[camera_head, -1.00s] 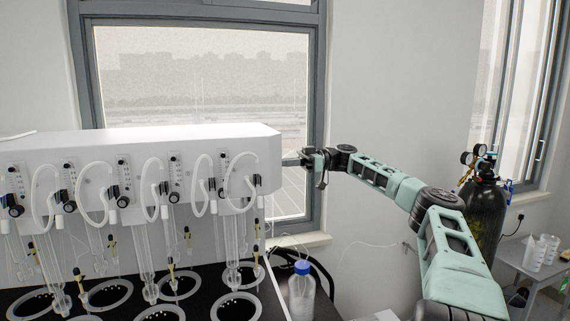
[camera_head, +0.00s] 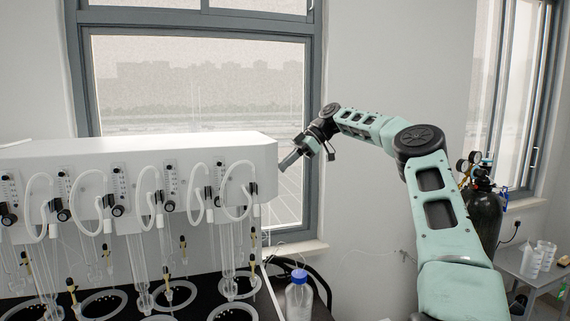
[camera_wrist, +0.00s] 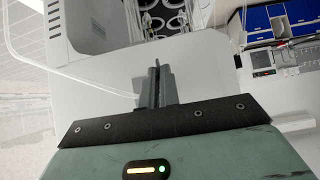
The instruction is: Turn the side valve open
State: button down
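The distiller (camera_head: 140,150) is a long white box with a row of valves, tubes and glassware on its front. Its right end faces my gripper, and the side valve cannot be made out in either current view. My gripper (camera_head: 287,163) is just right of that end, tilted down and to the left; whether it touches the box is unclear. In the wrist view my gripper (camera_wrist: 161,84) has its two dark fingers together, with nothing visible between them. The distiller's casing (camera_wrist: 85,28) shows beyond them at the upper left.
A clear bottle with a blue cap (camera_head: 299,296) stands below my gripper. A dark gas cylinder (camera_head: 485,220) with gauges is at the right, near a small table with beakers (camera_head: 540,257). A window (camera_head: 200,80) is behind the distiller.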

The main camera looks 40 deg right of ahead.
jog(key=r+g+h+p, duration=0.1)
jog(key=h+p, duration=0.1)
jog(key=r+g+h+p, duration=0.1)
jog(key=h+p, duration=0.2)
jog(key=r+g+h+p, duration=0.1)
jog(key=h+p, duration=0.1)
jog(key=shift+w+a+r+g+h, duration=0.1)
jog(key=shift+a+r+g+h, duration=0.1)
jog(key=shift+g+h, duration=0.2)
jog(key=shift+a+g+h+p, duration=0.1)
jog(key=shift+g+h+p, duration=0.2)
jog(key=shift+h+p, duration=0.4)
jog(key=shift+f, duration=0.1)
jog(key=c, duration=1.6)
grip_release()
jog(key=shift+c, duration=0.2)
notch_tip(320, 180, up, 12)
